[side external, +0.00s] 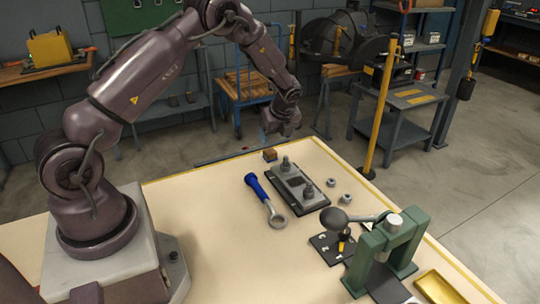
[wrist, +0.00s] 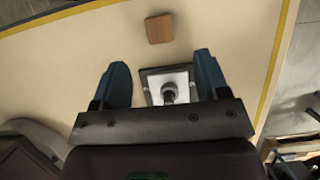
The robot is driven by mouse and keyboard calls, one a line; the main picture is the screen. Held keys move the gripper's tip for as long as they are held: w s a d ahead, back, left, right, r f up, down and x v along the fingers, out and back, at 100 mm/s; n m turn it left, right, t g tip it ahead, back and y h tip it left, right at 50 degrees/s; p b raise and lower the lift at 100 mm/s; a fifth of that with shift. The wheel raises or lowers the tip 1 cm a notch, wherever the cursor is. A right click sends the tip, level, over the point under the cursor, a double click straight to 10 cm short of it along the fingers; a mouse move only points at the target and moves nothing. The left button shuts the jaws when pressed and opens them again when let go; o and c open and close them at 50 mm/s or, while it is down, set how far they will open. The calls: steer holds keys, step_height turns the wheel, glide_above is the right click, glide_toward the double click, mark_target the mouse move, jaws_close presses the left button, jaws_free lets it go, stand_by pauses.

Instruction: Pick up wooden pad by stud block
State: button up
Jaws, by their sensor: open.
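The wooden pad (side external: 270,155) is a small brown block lying on the table beyond the far end of the stud block. In the wrist view the wooden pad (wrist: 159,28) lies ahead of the fingers, apart from them. The stud block (side external: 295,188) is a dark base with a pale top plate and two upright studs. One end of it, with a stud, shows between my fingers in the wrist view (wrist: 152,82). My gripper (side external: 280,134) is open and empty above the table's far end. Its two blue fingers (wrist: 161,60) are spread wide.
A blue-handled ring wrench (side external: 258,188) lies left of the stud block, and two loose nuts (side external: 338,190) lie to its right. A green press frame (side external: 388,245) and yellow tray (side external: 440,287) stand nearer the front. The table around the pad is mostly clear.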

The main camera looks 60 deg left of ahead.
mark_target(270, 151)
steer(key=x, duration=0.8)
steer(key=c, duration=1)
